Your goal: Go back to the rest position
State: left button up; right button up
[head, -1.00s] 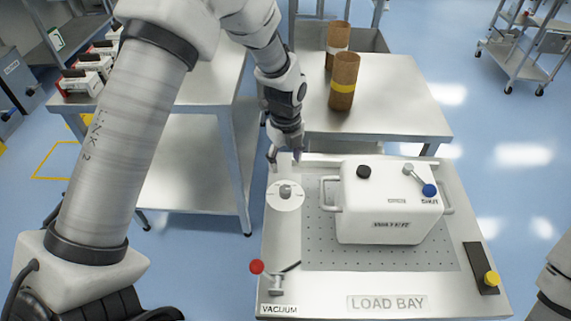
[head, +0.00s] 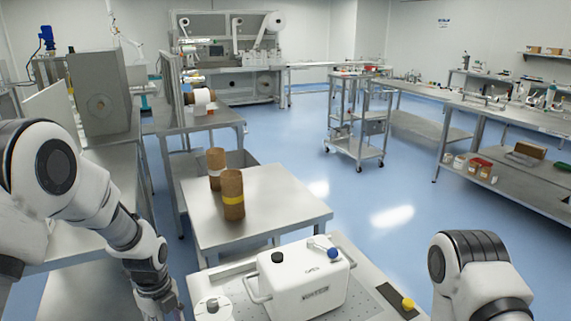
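My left arm comes in from the left, and its dark wrist end with part of the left gripper (head: 172,312) shows at the bottom edge, left of the white vacuum box. Its fingers are too cut off to tell open from shut. My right arm shows only as a white and black link at the lower right; the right gripper is out of view. The white vacuum box (head: 303,290) sits shut-lidded on the load bay bench (head: 352,262), apart from my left gripper. A round white dial (head: 213,308) lies to its left.
Two brown cardboard rolls (head: 233,192) stand on a steel table (head: 285,205) beyond the bench. A steel trolley (head: 357,130) stands further back. A long workbench (head: 505,115) runs along the right. Blue floor (head: 390,200) is clear between them.

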pick_arm(q)
jog(key=s+f+n, duration=0.9)
jog(key=s+n, duration=0.3)
jog(key=s, duration=0.1)
jog(key=s+d+f+n, duration=0.1)
jog(key=s+f+n, duration=0.9)
jog(key=s+n, duration=0.2)
jog(key=shift+s+d+n, duration=0.25)
jog(key=shift+s+n, duration=0.05)
jog(key=shift+s, duration=0.3)
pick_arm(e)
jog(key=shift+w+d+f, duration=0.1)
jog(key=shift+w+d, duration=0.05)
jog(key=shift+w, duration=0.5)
